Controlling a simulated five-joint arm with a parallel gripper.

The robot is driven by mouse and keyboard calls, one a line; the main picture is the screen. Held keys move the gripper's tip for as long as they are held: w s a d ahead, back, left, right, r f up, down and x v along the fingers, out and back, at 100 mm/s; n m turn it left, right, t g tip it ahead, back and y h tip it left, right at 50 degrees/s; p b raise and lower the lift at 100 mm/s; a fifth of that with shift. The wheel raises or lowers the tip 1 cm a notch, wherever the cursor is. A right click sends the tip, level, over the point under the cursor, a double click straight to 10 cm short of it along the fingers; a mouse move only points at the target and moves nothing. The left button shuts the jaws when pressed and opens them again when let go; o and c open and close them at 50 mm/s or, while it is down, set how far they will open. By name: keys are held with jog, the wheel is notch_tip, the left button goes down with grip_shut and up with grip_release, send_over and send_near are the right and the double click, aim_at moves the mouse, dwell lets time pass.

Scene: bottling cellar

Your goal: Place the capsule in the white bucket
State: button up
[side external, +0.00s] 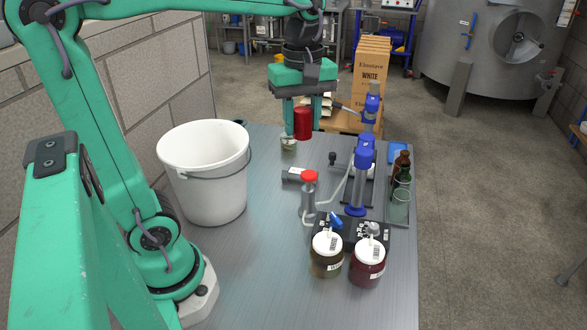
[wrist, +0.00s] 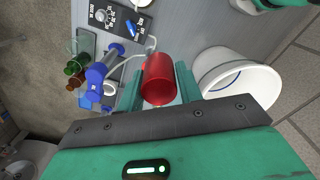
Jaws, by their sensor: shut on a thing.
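The capsule (side external: 303,124) is a shiny red cylinder. My gripper (side external: 302,113) is shut on it and holds it above the far part of the table. In the wrist view the capsule (wrist: 158,78) sits between the two green fingers of my gripper (wrist: 160,92). The white bucket (side external: 212,182) stands at the left of the table, with its wire handle hanging down. The capsule is to the right of and beyond the bucket, not over it. In the wrist view the bucket (wrist: 205,68) is to the right of the capsule; its inside shows partly.
A blue bench device (side external: 365,160) and a red-capped grey cylinder (side external: 309,192) stand right of the bucket. Two white-lidded jars (side external: 327,262) are at the front. Bottles (side external: 400,172) stand at the right edge. The front-left tabletop is clear.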

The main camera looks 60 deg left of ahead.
jog(key=s+a+n, duration=0.3)
jog(key=s+a, duration=0.4)
jog(key=a, duration=0.5)
jog(key=s+a+n, duration=0.3)
jog(key=s+a, duration=0.3)
jog(key=a, duration=0.5)
jog(key=shift+s+a+f, duration=0.1)
jog(key=shift+a+f, duration=0.05)
jog(key=shift+f, duration=5.9)
jog(key=shift+s+a+f, duration=0.1)
jog(key=shift+f, duration=5.9)
jog(key=shift+f, duration=2.1)
